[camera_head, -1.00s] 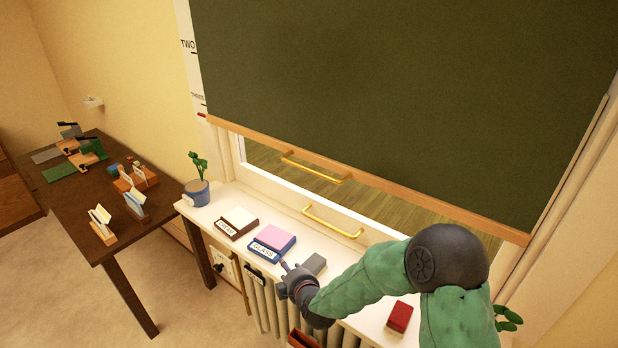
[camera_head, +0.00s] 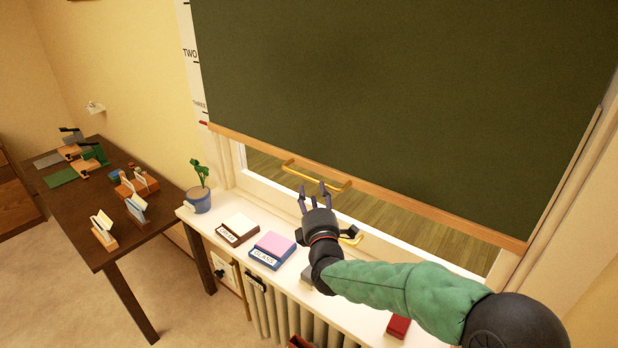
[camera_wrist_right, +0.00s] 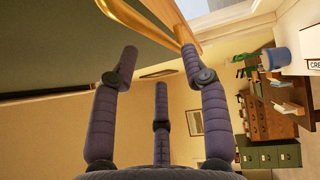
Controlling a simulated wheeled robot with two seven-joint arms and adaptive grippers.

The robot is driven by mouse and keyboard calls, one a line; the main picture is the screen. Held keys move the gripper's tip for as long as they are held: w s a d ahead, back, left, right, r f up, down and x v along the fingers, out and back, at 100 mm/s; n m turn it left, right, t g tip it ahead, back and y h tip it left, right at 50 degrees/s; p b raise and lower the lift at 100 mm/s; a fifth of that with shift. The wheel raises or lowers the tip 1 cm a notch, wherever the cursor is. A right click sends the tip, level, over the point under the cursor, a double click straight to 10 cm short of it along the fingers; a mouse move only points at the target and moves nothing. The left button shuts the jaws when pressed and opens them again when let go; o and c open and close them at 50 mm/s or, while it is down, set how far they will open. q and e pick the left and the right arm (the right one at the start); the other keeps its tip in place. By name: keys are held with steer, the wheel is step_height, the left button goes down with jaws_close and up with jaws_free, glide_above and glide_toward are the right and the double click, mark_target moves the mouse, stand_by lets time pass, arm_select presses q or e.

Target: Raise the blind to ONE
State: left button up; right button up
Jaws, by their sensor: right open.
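The dark green blind (camera_head: 400,100) hangs over the window, with a wooden bar (camera_head: 440,214) along its lower edge. A brass handle (camera_head: 331,184) is on that bar; brass also shows at the top of the right wrist view (camera_wrist_right: 145,17). A scale (camera_head: 188,70) left of the blind shows TWO and THREE. A red mark (camera_head: 203,123) sits just below THREE, near the bar's left end. ONE is not in view. My right gripper (camera_head: 314,189) is open, its fingers pointing up just below or in front of the handle; contact is unclear. My left gripper is not in view.
The sill holds a potted plant (camera_head: 199,200), a brown box (camera_head: 237,232), a blue GLASS box (camera_head: 272,253) and a red block (camera_head: 398,327). A dark table (camera_head: 75,210) stands left.

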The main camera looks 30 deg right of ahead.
mark_target(309, 179)
steer(key=x, duration=0.7)
steer(key=shift+w+d, duration=0.15)
steer(key=shift+w, duration=0.2)
steer(key=shift+c, duration=0.3)
jaws_close()
